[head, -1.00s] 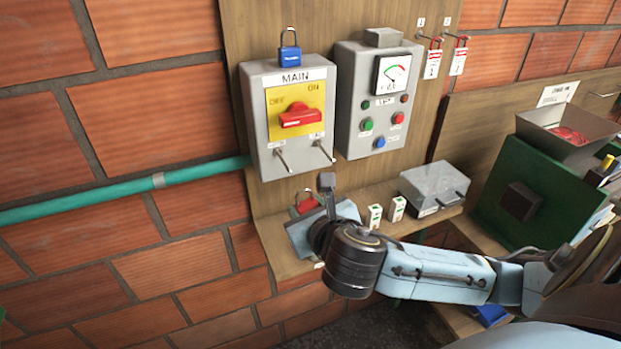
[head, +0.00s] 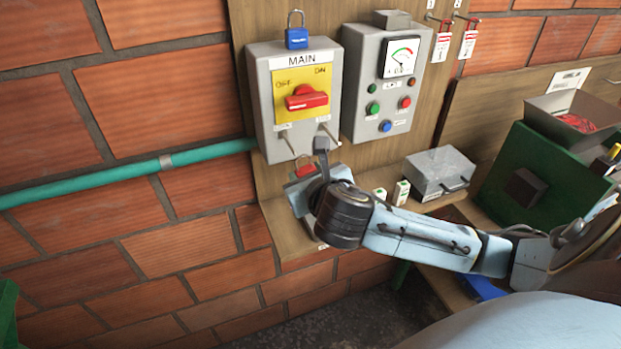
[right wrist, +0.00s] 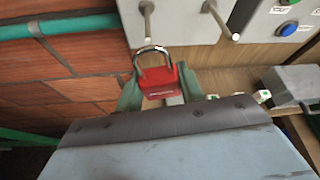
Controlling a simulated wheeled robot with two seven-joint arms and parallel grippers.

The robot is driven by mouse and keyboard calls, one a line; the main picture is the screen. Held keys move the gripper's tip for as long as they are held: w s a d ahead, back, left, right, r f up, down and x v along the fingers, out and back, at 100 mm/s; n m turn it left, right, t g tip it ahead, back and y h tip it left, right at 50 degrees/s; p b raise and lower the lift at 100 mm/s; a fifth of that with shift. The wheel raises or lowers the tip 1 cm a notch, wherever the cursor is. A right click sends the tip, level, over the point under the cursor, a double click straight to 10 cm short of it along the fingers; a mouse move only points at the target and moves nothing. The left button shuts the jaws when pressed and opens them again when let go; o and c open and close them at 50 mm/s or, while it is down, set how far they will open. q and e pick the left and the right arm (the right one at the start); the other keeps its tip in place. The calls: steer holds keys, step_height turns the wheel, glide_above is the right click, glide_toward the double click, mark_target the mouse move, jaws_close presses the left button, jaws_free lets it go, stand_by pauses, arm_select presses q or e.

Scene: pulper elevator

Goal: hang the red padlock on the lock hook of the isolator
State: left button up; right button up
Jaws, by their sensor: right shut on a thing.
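The grey isolator box (head: 262,100) labelled MAIN hangs on the board, its red handle (head: 307,98) on a yellow plate. Two metal hooks stick out near its lower edge, the left hook (head: 288,146) and the right hook (head: 330,134). In the right wrist view the left hook (right wrist: 147,22) and right hook (right wrist: 221,22) show above the padlock. My right gripper (right wrist: 160,90) is shut on the red padlock (right wrist: 158,82), shackle up, below and apart from the hooks. The padlock also shows in the head view (head: 304,168), partly hidden by my gripper. My left gripper is not in view.
A blue padlock (head: 297,38) stands on top of the isolator. A grey meter box (head: 358,75) is to its right. Below are a shelf (head: 290,240), small white-green boxes (head: 402,192) and a grey metal box (head: 438,172). A teal pipe (head: 100,184) runs left.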

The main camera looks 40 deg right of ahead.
steer(key=shift+w+d+f, duration=0.1)
steer(key=shift+w+d, duration=0.1)
steer(key=shift+w, duration=0.7)
steer(key=shift+w+d+f, duration=0.1)
steer(key=shift+w+d, duration=0.1)
steer(key=shift+w, duration=0.65)
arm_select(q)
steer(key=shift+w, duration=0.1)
arm_select(e)
steer(key=shift+x, duration=0.8)
steer(key=shift+f, duration=0.15)
steer(key=shift+a, duration=0.1)
steer(key=o, duration=1.1)
steer(key=shift+s, duration=0.1)
